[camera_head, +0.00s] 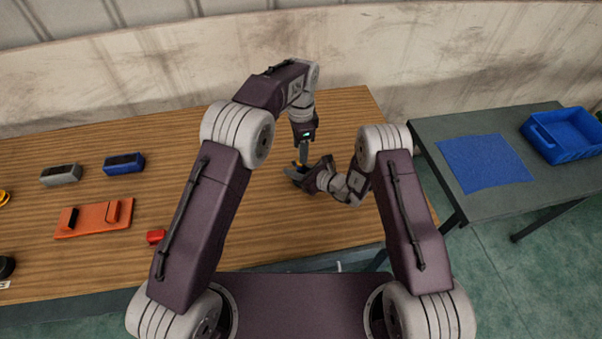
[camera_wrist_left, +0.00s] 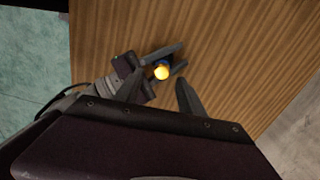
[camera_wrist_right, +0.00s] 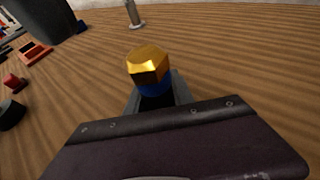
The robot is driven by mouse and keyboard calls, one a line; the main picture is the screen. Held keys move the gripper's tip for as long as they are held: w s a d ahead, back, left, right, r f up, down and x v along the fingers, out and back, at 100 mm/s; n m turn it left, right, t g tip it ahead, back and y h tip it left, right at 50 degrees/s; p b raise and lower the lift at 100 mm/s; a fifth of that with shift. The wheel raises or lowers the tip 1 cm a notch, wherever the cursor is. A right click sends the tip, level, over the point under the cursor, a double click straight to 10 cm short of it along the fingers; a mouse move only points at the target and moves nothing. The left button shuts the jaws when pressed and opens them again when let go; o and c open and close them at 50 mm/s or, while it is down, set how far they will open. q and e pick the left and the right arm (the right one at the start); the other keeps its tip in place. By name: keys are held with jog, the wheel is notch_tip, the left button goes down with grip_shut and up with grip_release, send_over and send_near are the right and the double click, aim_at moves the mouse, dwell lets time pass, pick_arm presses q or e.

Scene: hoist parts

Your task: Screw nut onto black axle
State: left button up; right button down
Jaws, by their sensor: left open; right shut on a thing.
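My right gripper (camera_wrist_right: 157,97) is shut on an upright blue piece (camera_wrist_right: 155,88), with a gold hexagonal nut (camera_wrist_right: 148,62) on top. Dark material shows between its fingers; I cannot tell whether it is the black axle. The nut shows as a bright yellow disc in the left wrist view (camera_wrist_left: 162,72), with blue just behind it. My left gripper (camera_wrist_left: 160,92) is open and empty, pointing down above the nut and apart from it. In the head view the left gripper (camera_head: 302,156) is just above the right gripper (camera_head: 298,172), over the wooden table.
On the wooden table (camera_head: 60,255) are a grey block (camera_head: 61,175), a blue block (camera_head: 123,163), an orange tray (camera_head: 95,224) and a red piece (camera_head: 155,237). A black round part (camera_wrist_right: 11,115) lies at left. A grey side table (camera_head: 450,130) bears a blue mat (camera_head: 484,163) and blue bin (camera_head: 560,135).

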pick_arm(q)
jog(key=n, duration=0.3)
jog(key=shift+r+n, duration=0.2)
jog(key=shift+n, duration=0.2)
jog(key=n, duration=0.2)
jog(key=r+n, duration=0.1)
jog(key=n, duration=0.2)
jog(key=shift+n, duration=0.3)
jog(key=n, duration=0.3)
jog(key=shift+r, duration=0.4)
jog(key=shift+w+d+r+n, duration=0.1)
jog(key=shift+w+r+n, duration=0.15)
jog(key=shift+r, duration=0.25)
jog(key=shift+f, duration=4.05)
